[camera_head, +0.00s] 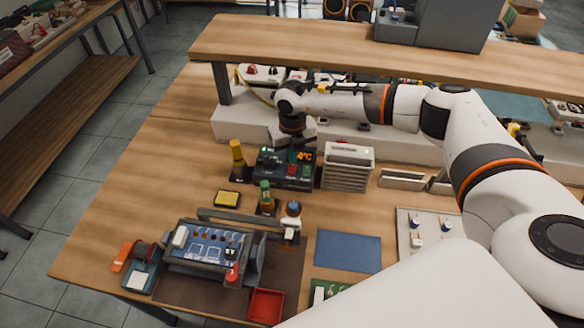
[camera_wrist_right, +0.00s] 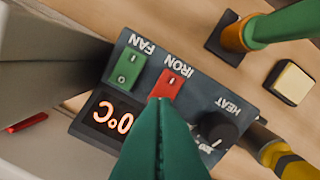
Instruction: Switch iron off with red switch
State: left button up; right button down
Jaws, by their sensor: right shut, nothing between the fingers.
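The soldering station (camera_head: 270,160) is a dark box on the bench, left of a white slotted box. In the right wrist view its panel (camera_wrist_right: 205,105) shows a red switch (camera_wrist_right: 171,84) labelled IRON, a green switch (camera_wrist_right: 126,69) labelled FAN, a black HEAT knob (camera_wrist_right: 217,128) and a lit °C display (camera_wrist_right: 110,114) partly hidden by my fingers. My right gripper (camera_head: 300,141) is above the back of the station. Its green fingers (camera_wrist_right: 160,102) are shut and empty, their tips overlapping the lower edge of the red switch. I cannot tell whether they touch it. My left gripper is not in view.
The white slotted box (camera_head: 347,166) stands close on the right of the station. A raised wooden shelf (camera_head: 370,50) spans behind. A blue mat (camera_head: 348,251) lies clear in front.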

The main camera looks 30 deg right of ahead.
aim_at(293, 166)
jog(key=shift+f+b, duration=0.7)
jog(key=shift+f, duration=0.2)
dwell(0.9)
jog(key=shift+r+p, duration=2.5)
jog(key=shift+r, duration=1.05)
jog(key=shift+f, duration=0.15)
